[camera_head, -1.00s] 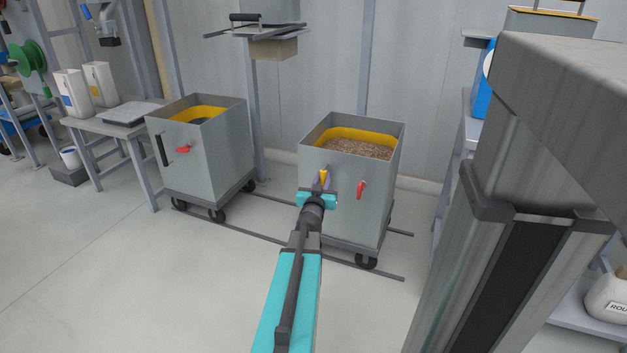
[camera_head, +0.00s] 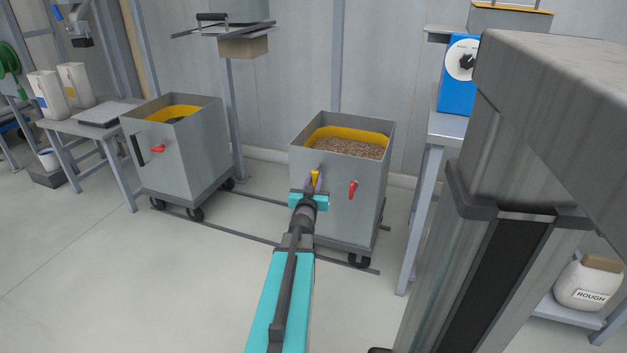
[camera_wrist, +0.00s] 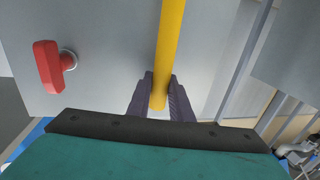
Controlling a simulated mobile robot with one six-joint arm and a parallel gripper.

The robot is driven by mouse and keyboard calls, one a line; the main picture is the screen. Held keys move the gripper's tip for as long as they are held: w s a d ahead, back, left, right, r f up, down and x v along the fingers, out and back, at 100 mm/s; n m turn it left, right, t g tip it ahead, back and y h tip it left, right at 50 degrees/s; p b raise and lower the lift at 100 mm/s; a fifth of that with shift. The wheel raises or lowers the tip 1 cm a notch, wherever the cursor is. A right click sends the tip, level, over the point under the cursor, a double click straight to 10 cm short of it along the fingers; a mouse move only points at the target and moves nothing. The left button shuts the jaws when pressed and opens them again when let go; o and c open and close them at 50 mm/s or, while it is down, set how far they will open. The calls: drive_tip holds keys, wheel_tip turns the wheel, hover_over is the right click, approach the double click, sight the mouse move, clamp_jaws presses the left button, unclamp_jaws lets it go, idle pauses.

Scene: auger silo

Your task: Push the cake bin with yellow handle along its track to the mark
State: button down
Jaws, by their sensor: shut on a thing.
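The cake bin with the yellow handle (camera_head: 335,212) is a grey wheeled box at the middle right, filled with brown crumbly material inside a yellow rim. Its yellow handle (camera_head: 315,176) is on the front face, and it also shows upright in the wrist view (camera_wrist: 168,50). My gripper (camera_head: 312,186) is at the handle; in the wrist view its dark fingers (camera_wrist: 162,103) are shut around the yellow bar. A red lever (camera_head: 353,189) sits to the right of the handle on the same face. The track (camera_head: 350,264) is a dark rail under the bin. I cannot make out the mark.
A second grey bin (camera_head: 178,160) with a black handle stands to the left on the rails. A shelf with a scoop-like hopper (camera_head: 243,46) hangs between and above. A blue box (camera_head: 458,85) stands on a bench at the right. The floor in front is clear.

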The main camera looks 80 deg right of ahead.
drive_tip(key=c, duration=1.6)
unclamp_jaws()
drive_tip(key=shift+d, duration=0.15)
drive_tip(key=shift+a, duration=0.2)
drive_tip(key=shift+a+r+p, duration=0.1)
drive_tip(key=shift+a+p, duration=0.85)
drive_tip(key=shift+a, duration=1.9)
drive_tip(key=shift+r+p, duration=0.1)
drive_tip(key=shift+p, duration=0.3)
drive_tip(key=shift+s+a+p, duration=0.1)
drive_tip(key=shift+a+p, duration=3.75)
drive_tip(key=shift+p, duration=2.85)
